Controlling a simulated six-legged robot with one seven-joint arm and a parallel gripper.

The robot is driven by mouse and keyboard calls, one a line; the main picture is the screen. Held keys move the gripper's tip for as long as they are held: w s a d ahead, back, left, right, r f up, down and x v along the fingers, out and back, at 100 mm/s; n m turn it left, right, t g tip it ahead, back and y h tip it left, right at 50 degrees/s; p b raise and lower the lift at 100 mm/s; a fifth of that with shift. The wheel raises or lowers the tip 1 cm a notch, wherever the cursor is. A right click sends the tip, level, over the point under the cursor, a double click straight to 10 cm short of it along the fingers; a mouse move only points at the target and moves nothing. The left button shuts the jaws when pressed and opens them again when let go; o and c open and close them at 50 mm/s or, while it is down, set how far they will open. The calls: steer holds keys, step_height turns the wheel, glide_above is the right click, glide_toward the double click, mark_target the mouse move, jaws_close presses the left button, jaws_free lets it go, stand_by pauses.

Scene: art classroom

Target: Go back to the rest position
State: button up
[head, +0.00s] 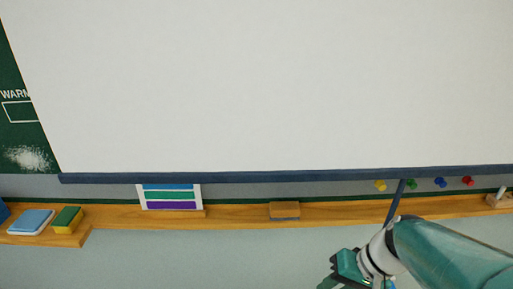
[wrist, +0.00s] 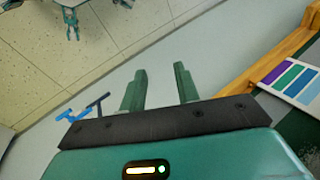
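My arm comes in at the lower right of the head view, in front of the wall below the ledge. My gripper (wrist: 160,70) shows in the wrist view with its two green fingers apart and nothing between them. In the head view only part of the gripper (head: 345,272) shows at the bottom edge, and its fingertips cannot be made out there.
A wooden ledge (head: 345,210) runs under a large white screen (head: 280,85). On it are a brown block (head: 284,210), a colour-striped card (head: 169,197), a yellow-green sponge (head: 68,219) and a blue item (head: 31,221). Coloured pins (head: 440,183) are at the right. The tiled floor (wrist: 130,35) looks clear near the fingers.

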steer(key=s+a+r+n+t+h, duration=0.1)
steer(key=s+r+t+h, duration=0.2)
steer(key=r, duration=0.6)
steer(key=shift+r+n+t+h, duration=0.35)
steer(key=shift+t+h, duration=0.35)
steer(key=shift+h, duration=0.4)
steer(key=shift+a, duration=0.1)
